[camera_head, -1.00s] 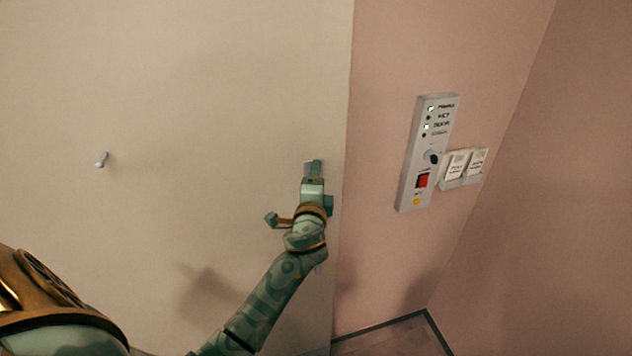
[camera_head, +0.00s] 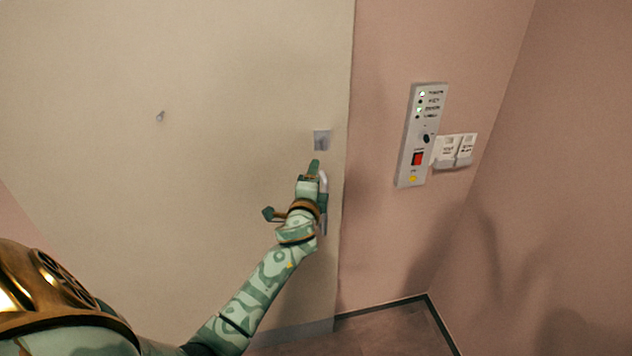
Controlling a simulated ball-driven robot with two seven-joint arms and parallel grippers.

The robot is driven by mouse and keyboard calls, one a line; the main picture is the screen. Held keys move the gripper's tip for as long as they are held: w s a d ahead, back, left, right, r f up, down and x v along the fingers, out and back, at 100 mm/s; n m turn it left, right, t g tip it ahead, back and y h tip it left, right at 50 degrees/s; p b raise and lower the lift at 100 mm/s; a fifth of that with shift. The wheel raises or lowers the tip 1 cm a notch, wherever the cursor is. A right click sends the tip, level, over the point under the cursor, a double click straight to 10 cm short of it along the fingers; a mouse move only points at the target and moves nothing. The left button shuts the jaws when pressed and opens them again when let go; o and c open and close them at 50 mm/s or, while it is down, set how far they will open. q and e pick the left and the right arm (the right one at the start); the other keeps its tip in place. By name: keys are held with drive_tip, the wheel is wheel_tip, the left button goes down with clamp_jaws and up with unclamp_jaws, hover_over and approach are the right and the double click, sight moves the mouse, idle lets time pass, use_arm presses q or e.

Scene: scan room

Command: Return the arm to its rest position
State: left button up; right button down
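My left arm comes in from the lower left, with its green and brass gripper (camera_head: 314,167) pointing up in front of the beige door-like panel. The fingers are seen edge-on, so I cannot tell whether they are open or shut. A small grey plate (camera_head: 321,139) on the beige surface lies just above the fingertips in the picture. A grey curved handle (camera_head: 324,205) shows partly behind the right side of the gripper; I cannot tell whether the gripper touches it. My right gripper is not in view.
The beige panel (camera_head: 230,70) fills the left and middle. On the pink wall to the right are a grey control box (camera_head: 421,135) with a red switch and white wall switches (camera_head: 456,150). Dark floor (camera_head: 390,328) shows below.

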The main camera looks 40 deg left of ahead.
use_arm(q)
drive_tip(key=shift+w+a+f, duration=0.15)
drive_tip(key=shift+w+a, duration=0.05)
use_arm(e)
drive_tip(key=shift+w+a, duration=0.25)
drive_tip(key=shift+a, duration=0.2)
use_arm(q)
drive_tip(key=shift+s, duration=0.1)
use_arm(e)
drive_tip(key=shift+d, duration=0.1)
